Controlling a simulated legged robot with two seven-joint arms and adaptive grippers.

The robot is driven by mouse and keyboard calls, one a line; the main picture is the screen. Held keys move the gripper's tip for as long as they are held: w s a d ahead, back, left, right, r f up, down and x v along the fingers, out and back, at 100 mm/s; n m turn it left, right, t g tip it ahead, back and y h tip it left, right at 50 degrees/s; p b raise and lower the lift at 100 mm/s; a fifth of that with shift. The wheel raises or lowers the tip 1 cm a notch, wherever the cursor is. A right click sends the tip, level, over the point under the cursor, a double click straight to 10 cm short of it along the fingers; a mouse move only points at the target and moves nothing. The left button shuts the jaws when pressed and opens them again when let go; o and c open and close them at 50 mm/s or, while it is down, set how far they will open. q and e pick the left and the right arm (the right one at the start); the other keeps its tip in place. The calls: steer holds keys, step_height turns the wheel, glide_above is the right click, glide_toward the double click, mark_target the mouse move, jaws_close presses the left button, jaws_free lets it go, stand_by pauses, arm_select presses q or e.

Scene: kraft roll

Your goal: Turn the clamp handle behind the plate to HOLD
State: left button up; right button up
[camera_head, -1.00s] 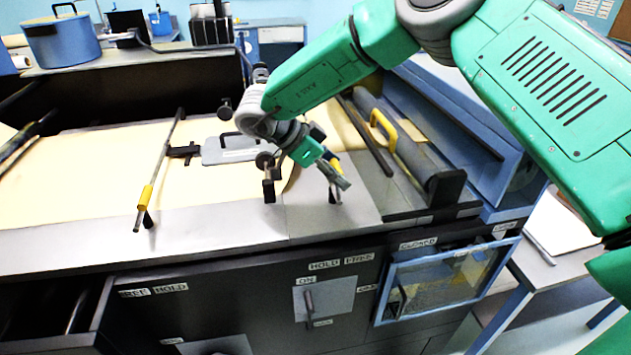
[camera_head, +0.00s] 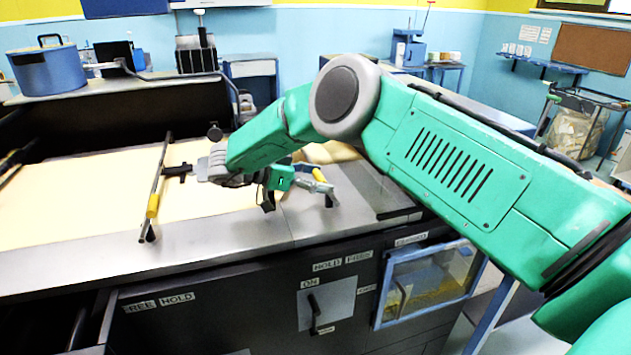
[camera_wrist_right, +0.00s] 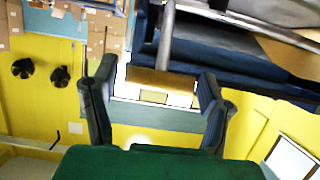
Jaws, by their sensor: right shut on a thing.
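My right gripper (camera_head: 318,186) is over the metal counter near its front edge. It is shut on the yellow grip (camera_head: 319,174) of a clamp handle. The right wrist view shows this yellow-brown sleeve (camera_wrist_right: 163,80) on a grey rod, between my two dark fingers (camera_wrist_right: 155,108). My forearm hides the handle's pivot and the plate behind it. I cannot tell exactly where the handle points. My left gripper is not in view.
Another rod with a yellow grip (camera_head: 153,206) lies to the left over the cream paper (camera_head: 80,200), above its own FREE and HOLD labels. A switch lever panel (camera_head: 340,295) and a blue-framed window (camera_head: 432,283) are on the front.

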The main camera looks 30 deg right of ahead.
steer(key=shift+f, duration=0.15)
steer(key=o, duration=1.7)
steer(key=shift+w+f, duration=0.15)
steer(key=v, duration=1.2)
steer(key=shift+w, duration=0.25)
steer(key=shift+a+f, duration=0.1)
